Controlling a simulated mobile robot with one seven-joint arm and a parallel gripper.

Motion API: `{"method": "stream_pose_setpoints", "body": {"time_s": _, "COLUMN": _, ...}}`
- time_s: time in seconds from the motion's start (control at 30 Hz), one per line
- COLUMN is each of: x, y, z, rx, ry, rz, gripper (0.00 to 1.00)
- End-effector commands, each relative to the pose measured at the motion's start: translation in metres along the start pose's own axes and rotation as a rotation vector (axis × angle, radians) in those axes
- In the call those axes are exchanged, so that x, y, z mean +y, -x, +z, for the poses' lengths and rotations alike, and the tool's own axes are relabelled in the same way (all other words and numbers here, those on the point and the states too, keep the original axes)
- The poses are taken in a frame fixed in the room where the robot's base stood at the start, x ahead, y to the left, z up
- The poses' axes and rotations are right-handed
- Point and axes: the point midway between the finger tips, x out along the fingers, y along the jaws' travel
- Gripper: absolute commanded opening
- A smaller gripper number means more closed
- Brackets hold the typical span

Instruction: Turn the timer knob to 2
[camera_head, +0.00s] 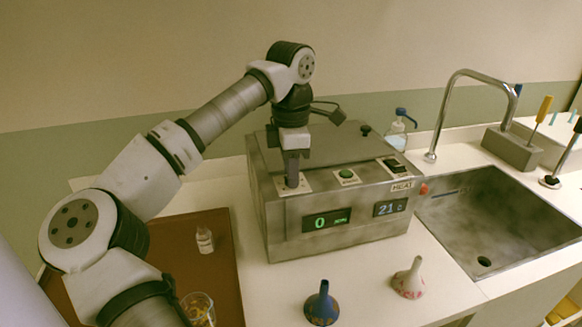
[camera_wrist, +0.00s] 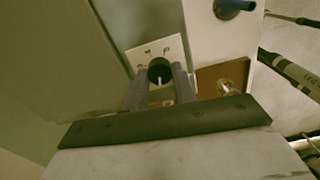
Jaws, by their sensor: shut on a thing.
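The grey steel machine (camera_head: 340,236) stands on the counter with a green display reading 0 RPM and a second one reading 21 C. Its knob sits on a small white plate (camera_head: 304,187) at the front left of the sloped top; my gripper hides the knob in the head view. In the wrist view the round dark knob (camera_wrist: 158,68) with a pale pointer line shows on the white plate (camera_wrist: 172,46). My gripper (camera_head: 291,182) points down, its two fingers shut on the knob from either side. The plate's markings are too small to read.
A green button (camera_head: 346,174) and a black HEAT switch (camera_head: 394,166) are right of the knob. A brown tray (camera_head: 222,280) with a small bottle (camera_head: 205,241) lies left. A sink (camera_head: 500,225) is right.

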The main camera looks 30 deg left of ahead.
Motion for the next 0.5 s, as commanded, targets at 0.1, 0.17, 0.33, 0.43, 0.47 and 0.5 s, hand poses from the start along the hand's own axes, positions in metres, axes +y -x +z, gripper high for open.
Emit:
{"method": "stream_pose_setpoints", "body": {"time_s": 0.1, "x": 0.0002, "y": 0.0010, "z": 0.0006, "rx": -0.001, "ry": -0.110, "rz": 0.001, "gripper": 0.04}}
{"method": "stream_pose_setpoints", "body": {"time_s": 0.17, "x": 0.0003, "y": 0.0010, "z": 0.0005, "rx": -0.001, "ry": -0.167, "rz": 0.001, "gripper": 0.04}}
{"method": "stream_pose_setpoints", "body": {"time_s": 0.33, "x": 0.0004, "y": 0.0007, "z": 0.0006, "rx": -0.001, "ry": -0.328, "rz": 0.001, "gripper": 0.04}}
{"method": "stream_pose_setpoints", "body": {"time_s": 0.43, "x": 0.0005, "y": 0.0007, "z": 0.0007, "rx": -0.001, "ry": -0.422, "rz": 0.000, "gripper": 0.04}}
{"method": "stream_pose_setpoints", "body": {"time_s": 0.47, "x": 0.0005, "y": 0.0007, "z": 0.0007, "rx": -0.001, "ry": -0.449, "rz": 0.000, "gripper": 0.04}}
{"method": "stream_pose_setpoints", "body": {"time_s": 0.5, "x": 0.0005, "y": 0.0007, "z": 0.0008, "rx": -0.001, "ry": -0.485, "rz": 0.000, "gripper": 0.04}}
